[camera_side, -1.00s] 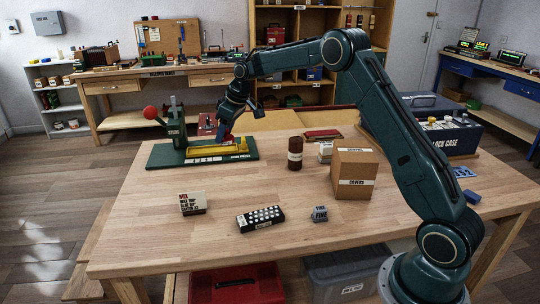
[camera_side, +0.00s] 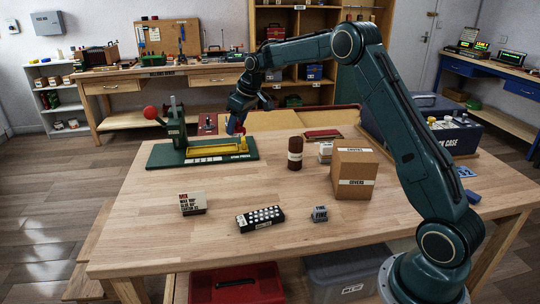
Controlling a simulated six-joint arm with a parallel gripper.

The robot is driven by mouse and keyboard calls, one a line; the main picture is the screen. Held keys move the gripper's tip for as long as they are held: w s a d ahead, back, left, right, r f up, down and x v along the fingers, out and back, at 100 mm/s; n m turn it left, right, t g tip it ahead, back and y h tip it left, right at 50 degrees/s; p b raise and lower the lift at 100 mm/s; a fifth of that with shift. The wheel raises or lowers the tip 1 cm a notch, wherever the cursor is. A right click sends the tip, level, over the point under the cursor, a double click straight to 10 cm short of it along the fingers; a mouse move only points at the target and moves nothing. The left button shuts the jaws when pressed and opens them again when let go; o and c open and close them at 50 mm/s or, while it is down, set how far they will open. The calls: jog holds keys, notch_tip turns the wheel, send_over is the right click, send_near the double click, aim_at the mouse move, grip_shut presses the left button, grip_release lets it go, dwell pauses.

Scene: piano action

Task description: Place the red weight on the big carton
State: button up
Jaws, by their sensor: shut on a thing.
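The big carton (camera_side: 355,188) is a brown cardboard box labelled COVERS, upright on the right half of the wooden table. Its flat top is clear. My gripper (camera_side: 237,122) is above the right end of the green press base, left of and behind the carton. It is shut on the red weight (camera_side: 240,128), which shows only as a small red patch between the fingers. The rest of the weight is hidden or too small to make out. The weight appears raised off the green base, beside the yellow part.
The green press (camera_side: 165,158) with a red knob stands at the table's left back. A dark brown cylinder (camera_side: 295,153) and a small white-labelled box (camera_side: 325,152) stand between gripper and carton. Small boxes lie in front. A dark case (camera_side: 440,125) is behind the carton.

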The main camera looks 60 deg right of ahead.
jog(key=s+d+r+m+h, duration=0.2)
jog(key=s+d+r+m, duration=0.25)
jog(key=s+d, duration=0.4)
notch_tip(320, 180, up, 9)
jog(key=m+g+h, duration=0.3)
jog(key=m, duration=0.8)
send_over(355, 148)
jog(key=a, duration=0.1)
jog(key=f, duration=1.5)
jog(key=shift+s+f, duration=0.2)
jog(key=shift+f, duration=2.15)
jog(key=shift+f, duration=0.15)
jog(key=o, duration=1.2)
jog(key=shift+a, duration=0.1)
